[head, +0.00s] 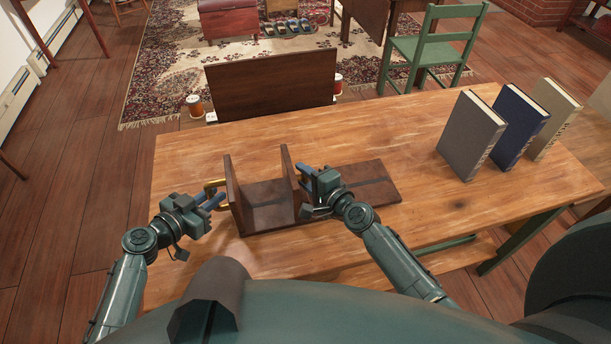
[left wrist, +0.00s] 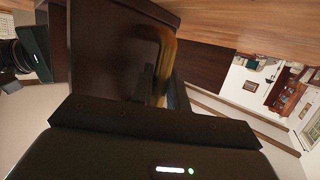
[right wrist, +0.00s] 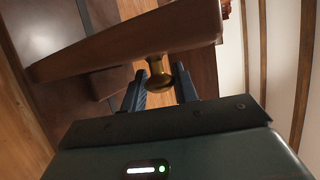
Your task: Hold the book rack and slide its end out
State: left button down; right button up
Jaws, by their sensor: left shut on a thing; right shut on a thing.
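The book rack is dark wood and lies on the table, with a flat base (head: 375,184), a left end (head: 235,190) and an upright sliding end (head: 288,172) partway along. My left gripper (head: 216,196) is shut on the brass handle (head: 212,184) on the outer face of the left end. The handle (left wrist: 165,55) also shows in the left wrist view. My right gripper (head: 305,178) is shut on a brass knob on the sliding end's right face. That knob (right wrist: 158,70) shows between the fingers in the right wrist view. Bare base extends right of the sliding end.
A grey book (head: 468,135), a blue book (head: 518,125) and a beige book (head: 553,118) stand at the right of the wooden table (head: 400,130). A dark wood panel (head: 272,85) rises behind the table's far edge. The tabletop between rack and books is clear.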

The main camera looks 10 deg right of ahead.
grip_shut()
pick_arm(q)
jog(key=shift+a, duration=0.1)
pick_arm(e)
jog(key=d, duration=2)
jog(key=shift+d, duration=0.4)
jog(key=o, duration=0.7)
grip_release()
jog(key=shift+a, duration=0.1)
jog(key=shift+s, duration=0.1)
jog(key=v, duration=1.1)
jog(key=shift+s, duration=0.35)
